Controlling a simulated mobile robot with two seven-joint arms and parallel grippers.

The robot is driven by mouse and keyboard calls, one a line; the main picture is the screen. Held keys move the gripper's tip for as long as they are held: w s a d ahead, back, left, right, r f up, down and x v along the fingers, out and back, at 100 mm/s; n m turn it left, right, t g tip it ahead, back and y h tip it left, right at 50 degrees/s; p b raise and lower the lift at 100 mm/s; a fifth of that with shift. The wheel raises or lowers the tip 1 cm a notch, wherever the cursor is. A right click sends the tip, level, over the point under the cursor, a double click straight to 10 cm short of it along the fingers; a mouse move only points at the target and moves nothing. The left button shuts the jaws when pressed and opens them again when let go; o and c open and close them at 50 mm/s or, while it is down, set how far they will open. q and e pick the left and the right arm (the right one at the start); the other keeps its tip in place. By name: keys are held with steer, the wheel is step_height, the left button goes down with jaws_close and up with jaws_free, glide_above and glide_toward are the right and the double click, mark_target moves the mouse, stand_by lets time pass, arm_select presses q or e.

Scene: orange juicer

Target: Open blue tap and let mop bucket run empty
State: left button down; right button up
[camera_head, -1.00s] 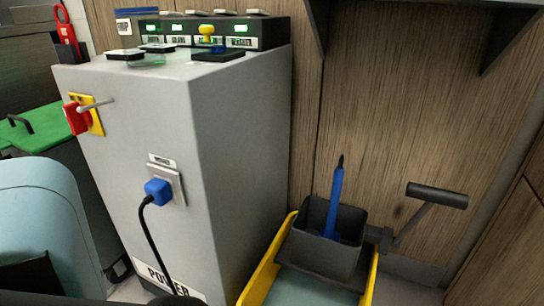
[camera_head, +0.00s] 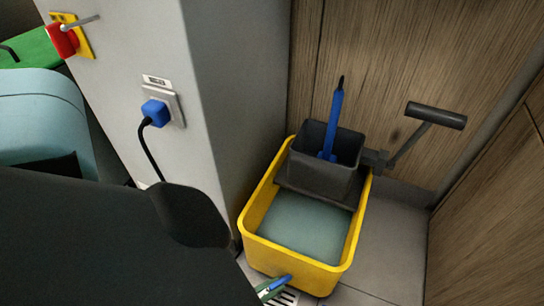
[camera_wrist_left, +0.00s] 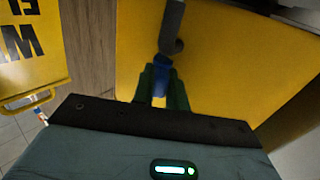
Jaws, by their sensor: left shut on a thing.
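The yellow mop bucket (camera_head: 345,262) stands on the floor beside the grey cabinet, with grey-blue water (camera_head: 303,222) in it. A dark wringer (camera_head: 313,177) sits at its back, with a blue handle (camera_head: 334,118) standing up in it. My left gripper (camera_head: 274,286) is low at the bucket's front wall. In the left wrist view its green fingers (camera_wrist_left: 162,88) are shut on the blue tap (camera_wrist_left: 164,66), below a grey spout-like part (camera_wrist_left: 172,22) by the yellow wall. The fingers hide part of the tap. My right gripper is out of view.
A slotted floor drain (camera_head: 287,298) lies just below the tap. The grey cabinet (camera_head: 228,95) with a blue plug (camera_head: 155,112) and cable is at the left. Wood panels close off the back. A yellow sign (camera_wrist_left: 32,45) stands left in the wrist view.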

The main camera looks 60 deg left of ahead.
arm_select(q)
steer(key=shift+s+d+n+y, duration=0.15)
steer(key=shift+n+y, duration=0.45)
steer(key=shift+y, duration=0.35)
steer(key=shift+w+d+n+y, duration=0.1)
steer(key=shift+n+y, duration=0.5)
steer(key=shift+y, duration=0.35)
steer(key=shift+y+b, duration=0.3)
steer(key=c, duration=1.7)
jaws_free()
steer(key=shift+s, duration=0.15)
